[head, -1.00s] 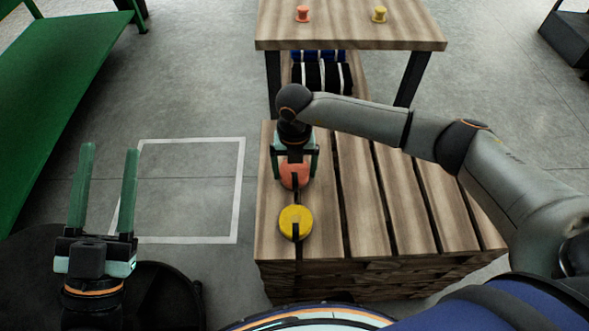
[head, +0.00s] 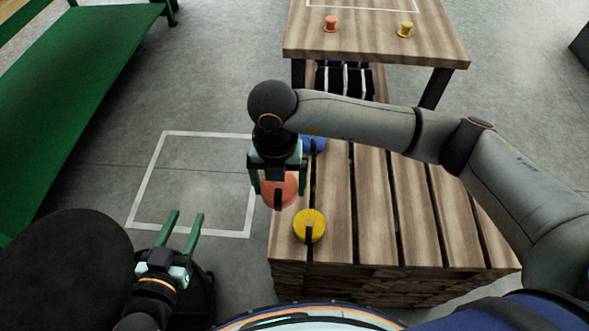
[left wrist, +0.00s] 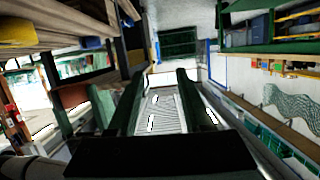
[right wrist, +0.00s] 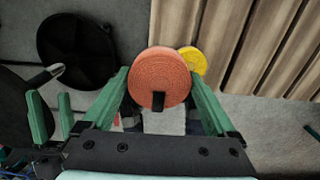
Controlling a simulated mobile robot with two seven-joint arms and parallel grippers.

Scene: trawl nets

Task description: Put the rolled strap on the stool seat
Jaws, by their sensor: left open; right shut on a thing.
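The rolled strap, a coral-orange disc with a dark band (head: 279,190), is held between the fingers of my right gripper (head: 278,184), which is shut on it. It is near the pallet's left edge; the right wrist view shows it face-on (right wrist: 160,78). The stool seat, a black round disc (head: 62,265), is at lower left in the head view, bare where visible. Its edge shows at the left of the right wrist view (right wrist: 12,98). My left gripper (head: 187,222) is open and empty, right of the seat. The left wrist view shows its empty fingers (left wrist: 158,90).
A yellow roll (head: 309,226) and a partly hidden blue roll (head: 314,145) lie on the slatted pallet (head: 385,205). A wooden table (head: 375,42) with two small spools stands behind. A green bench (head: 75,95) is at left. The white-outlined floor area (head: 195,182) is clear.

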